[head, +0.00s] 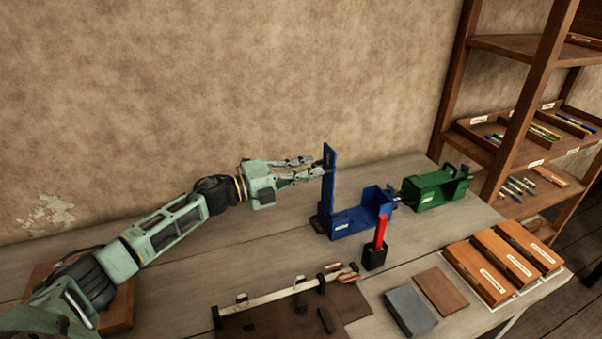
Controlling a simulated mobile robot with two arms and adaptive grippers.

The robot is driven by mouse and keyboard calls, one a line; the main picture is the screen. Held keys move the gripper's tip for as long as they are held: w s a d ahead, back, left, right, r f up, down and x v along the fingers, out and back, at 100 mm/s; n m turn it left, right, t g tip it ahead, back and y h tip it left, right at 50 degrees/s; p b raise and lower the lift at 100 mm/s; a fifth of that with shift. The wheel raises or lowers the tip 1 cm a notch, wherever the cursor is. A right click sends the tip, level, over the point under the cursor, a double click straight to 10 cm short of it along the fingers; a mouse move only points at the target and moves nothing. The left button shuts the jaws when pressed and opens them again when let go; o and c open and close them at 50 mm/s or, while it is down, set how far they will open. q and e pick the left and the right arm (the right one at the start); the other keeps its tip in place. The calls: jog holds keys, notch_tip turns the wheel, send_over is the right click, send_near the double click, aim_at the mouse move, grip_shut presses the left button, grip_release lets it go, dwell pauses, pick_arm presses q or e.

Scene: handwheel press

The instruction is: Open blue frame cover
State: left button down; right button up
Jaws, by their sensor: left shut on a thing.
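The blue frame (352,220) stands on the workbench near the middle of the head view. Its blue cover (329,180) stands upright at the frame's left end, so the frame's top is open. My left gripper (318,167) comes in from the left and is shut on the upper part of the blue cover. The fingertips are partly hidden at the cover's edge. My right gripper is not in view.
A green frame (438,188) stands right of the blue one. A black holder with a red handle (381,232) stands in front. A brown board with a rail (290,312), a grey block (410,310) and wooden boxes (503,262) lie nearer. Shelves (520,95) stand at right.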

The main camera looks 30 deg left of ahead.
pick_arm(q)
jog(key=shift+s+a, duration=0.1)
jog(key=shift+a, duration=0.05)
jog(key=c, duration=1.9)
grip_release()
jog(key=shift+r, duration=0.1)
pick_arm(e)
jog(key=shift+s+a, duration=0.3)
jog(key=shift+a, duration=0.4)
pick_arm(q)
jog(key=v, duration=1.2)
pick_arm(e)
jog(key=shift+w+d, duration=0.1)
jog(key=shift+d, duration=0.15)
